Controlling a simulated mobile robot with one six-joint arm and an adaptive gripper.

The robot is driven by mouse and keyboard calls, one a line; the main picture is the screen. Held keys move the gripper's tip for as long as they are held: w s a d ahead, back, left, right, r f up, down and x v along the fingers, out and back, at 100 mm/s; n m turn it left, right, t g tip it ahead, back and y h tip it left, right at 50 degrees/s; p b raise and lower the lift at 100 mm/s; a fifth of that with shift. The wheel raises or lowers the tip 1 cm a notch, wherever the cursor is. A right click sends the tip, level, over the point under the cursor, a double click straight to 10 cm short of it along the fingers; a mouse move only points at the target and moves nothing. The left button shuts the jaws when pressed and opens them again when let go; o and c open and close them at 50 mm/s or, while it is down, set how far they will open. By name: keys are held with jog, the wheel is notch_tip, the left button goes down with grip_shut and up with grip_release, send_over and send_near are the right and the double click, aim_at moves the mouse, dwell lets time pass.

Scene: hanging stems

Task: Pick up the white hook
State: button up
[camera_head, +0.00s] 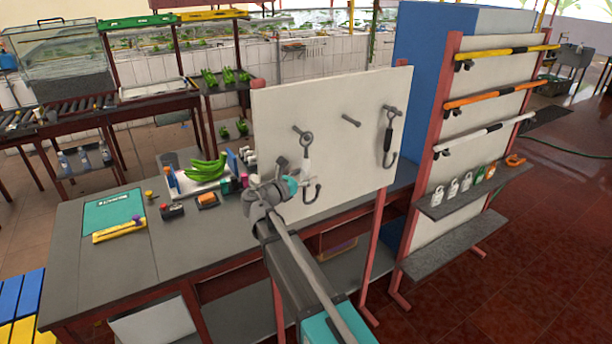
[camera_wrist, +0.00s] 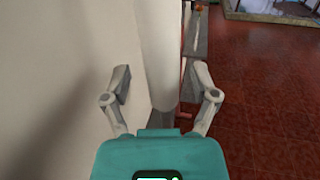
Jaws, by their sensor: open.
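The white hook (camera_head: 307,160) hangs by its ring from the left peg of a pale upright board (camera_head: 350,105). Its handle is white and its dark curved end points down. My gripper (camera_head: 292,174) is at the hook's left, close to the board, and partly covers it in the head view. In the wrist view my gripper (camera_wrist: 162,82) is open, one finger on each side of the picture. A white upright shaft, which looks like the white hook's handle (camera_wrist: 156,50), stands between the fingers. I cannot tell whether either finger touches it.
A black hook (camera_head: 388,135) hangs from the right peg, and the middle peg (camera_head: 351,121) is bare. A workbench (camera_head: 240,240) with green bananas (camera_head: 206,168) and small items stands behind. A rack (camera_head: 440,150) with coloured bars and a shelf stands at right.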

grip_shut()
jog(key=shift+r, duration=0.15)
dwell(0.5)
jog(key=shift+r+p, duration=0.15)
jog(key=shift+p, duration=0.2)
jog(key=s+d, duration=1)
jog(key=s, duration=0.5)
